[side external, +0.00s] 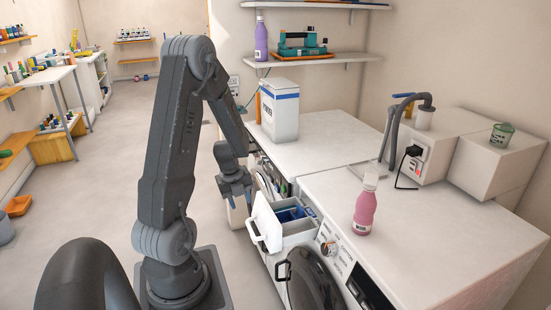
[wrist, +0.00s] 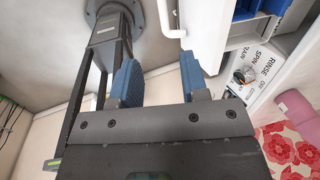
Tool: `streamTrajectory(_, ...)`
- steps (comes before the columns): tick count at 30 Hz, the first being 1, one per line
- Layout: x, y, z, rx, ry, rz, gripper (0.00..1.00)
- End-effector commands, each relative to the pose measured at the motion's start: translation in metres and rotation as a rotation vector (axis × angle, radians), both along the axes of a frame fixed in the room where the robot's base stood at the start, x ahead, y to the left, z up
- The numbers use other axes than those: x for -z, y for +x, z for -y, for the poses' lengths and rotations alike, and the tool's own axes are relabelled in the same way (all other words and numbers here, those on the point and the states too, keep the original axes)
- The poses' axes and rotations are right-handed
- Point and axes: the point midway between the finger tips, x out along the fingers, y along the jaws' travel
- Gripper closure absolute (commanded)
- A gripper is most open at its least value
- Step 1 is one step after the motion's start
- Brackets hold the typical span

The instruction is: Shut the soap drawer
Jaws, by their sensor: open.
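The soap drawer (side external: 264,222) is pulled out from the front of the white washing machine (side external: 325,195) at the right. Its top is open and shows blue compartments inside, and its front carries a white handle. In the wrist view the white drawer (wrist: 208,32) is at the upper right, with the handle bar just beyond my fingers. My gripper (side external: 238,197) hangs above and to the left of the drawer in the side view, pointing down. Its blue-padded fingers (wrist: 160,68) are apart with nothing between them. It appears clear of the drawer.
A dial panel (wrist: 252,75) marked RINSE and SPIN sits beside the drawer. A round dark door (side external: 312,280) is below. A pink bottle (side external: 365,207) stands on the machine top, and a white box (side external: 280,112) stands on the counter behind. Open floor lies left.

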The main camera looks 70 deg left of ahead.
Motion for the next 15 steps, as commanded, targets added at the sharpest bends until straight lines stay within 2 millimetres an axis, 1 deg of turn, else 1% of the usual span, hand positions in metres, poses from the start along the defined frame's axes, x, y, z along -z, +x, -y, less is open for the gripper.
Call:
streamTrajectory(1,-0.011,-0.002,-0.001,-0.001,0.005,0.004,0.59)
streamTrajectory(2,-0.017,-0.003,-0.001,-0.001,0.005,0.003,0.59)
streamTrajectory(3,-0.020,0.005,0.002,-0.019,0.017,0.036,0.59)
streamTrajectory(9,-0.042,0.035,0.011,-0.118,0.081,0.193,0.59)
streamTrajectory(15,-0.068,0.060,0.021,-0.228,0.138,0.339,0.59)
